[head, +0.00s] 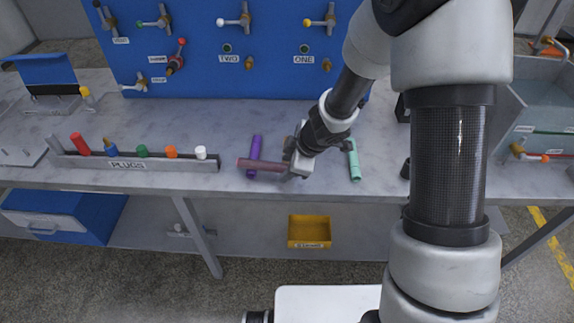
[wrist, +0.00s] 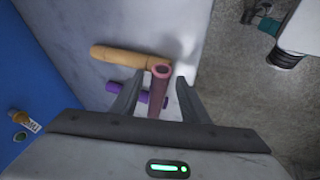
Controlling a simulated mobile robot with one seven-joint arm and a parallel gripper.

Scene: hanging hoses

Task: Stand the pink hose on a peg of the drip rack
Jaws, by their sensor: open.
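The pink hose (head: 260,165) is a short dusky-pink tube sticking out to the left of my gripper (head: 294,160) in the head view, above the front of the bench. In the wrist view the pink hose (wrist: 160,88) lies between the two fingers of my gripper (wrist: 155,95), with its open end facing up the picture. The fingers are open, with a gap showing on the left side. Whether the hose touches the right finger is unclear. I cannot pick out the drip rack for certain; a grey plate (head: 20,148) at the left edge is only partly in view.
A tan tube (wrist: 125,56) shows in the wrist view. The plug rack (head: 130,163) stands left; a grey bin (head: 543,100) stands right.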

